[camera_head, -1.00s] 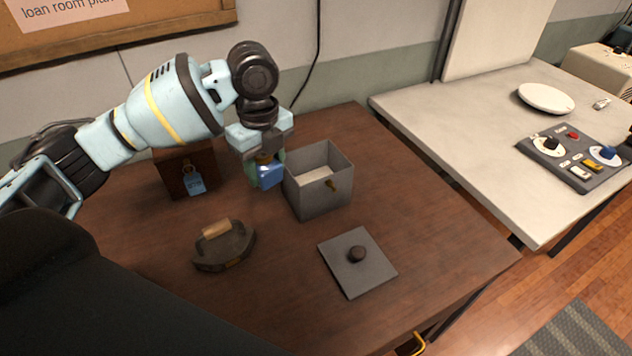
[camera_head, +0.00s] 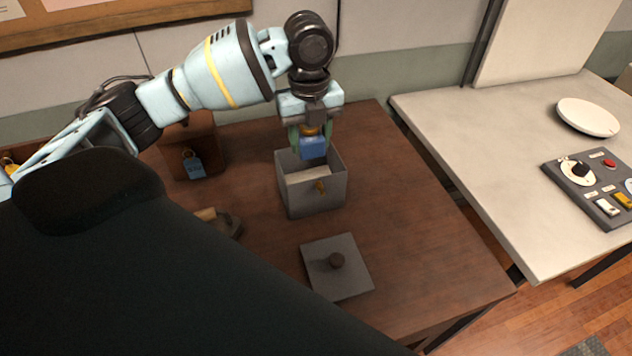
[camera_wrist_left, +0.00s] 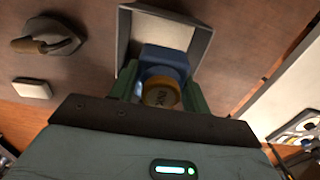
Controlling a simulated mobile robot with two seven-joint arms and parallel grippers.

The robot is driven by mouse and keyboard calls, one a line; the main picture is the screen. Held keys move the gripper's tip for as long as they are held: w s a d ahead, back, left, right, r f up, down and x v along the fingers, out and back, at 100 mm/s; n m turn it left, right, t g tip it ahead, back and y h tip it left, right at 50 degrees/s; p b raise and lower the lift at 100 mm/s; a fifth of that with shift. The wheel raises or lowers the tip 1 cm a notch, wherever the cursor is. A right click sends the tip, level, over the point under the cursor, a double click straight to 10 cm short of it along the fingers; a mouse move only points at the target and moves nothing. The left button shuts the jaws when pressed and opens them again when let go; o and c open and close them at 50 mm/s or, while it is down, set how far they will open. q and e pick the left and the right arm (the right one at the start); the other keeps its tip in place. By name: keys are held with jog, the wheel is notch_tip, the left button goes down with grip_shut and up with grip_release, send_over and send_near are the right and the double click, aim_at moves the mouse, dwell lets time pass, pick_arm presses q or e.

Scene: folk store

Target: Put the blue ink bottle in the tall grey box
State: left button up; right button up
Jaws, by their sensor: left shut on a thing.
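The blue ink bottle (camera_head: 313,147) has a blue body and an amber cap. My left gripper (camera_head: 311,133) is shut on it and holds it at the mouth of the tall grey box (camera_head: 318,198), over its back part. In the left wrist view the bottle (camera_wrist_left: 165,62) sits between the green fingers, its cap toward the camera, with the box (camera_wrist_left: 124,40) beyond it. The box is open at the top, with a pale inside and a small brass piece on its front. I cannot tell how far the bottle's bottom is below the rim. My right gripper is not in view.
A grey square lid (camera_head: 340,278) with a dark knob lies in front of the box. A dark iron-like object with a wooden handle (camera_head: 230,225) is partly hidden by my dark body part. A brown box with a blue tag (camera_head: 194,167) stands at left. A white table (camera_head: 470,150) is at right.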

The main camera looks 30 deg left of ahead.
pick_arm(q)
jog(key=shift+s+a+f, duration=0.1)
jog(key=shift+f, duration=4.9)
jog(key=shift+f, duration=0.15)
jog(key=o, duration=1)
jog(key=shift+o, duration=0.2)
notch_tip(320, 180, up, 12)
jog(key=shift+r, duration=0.2)
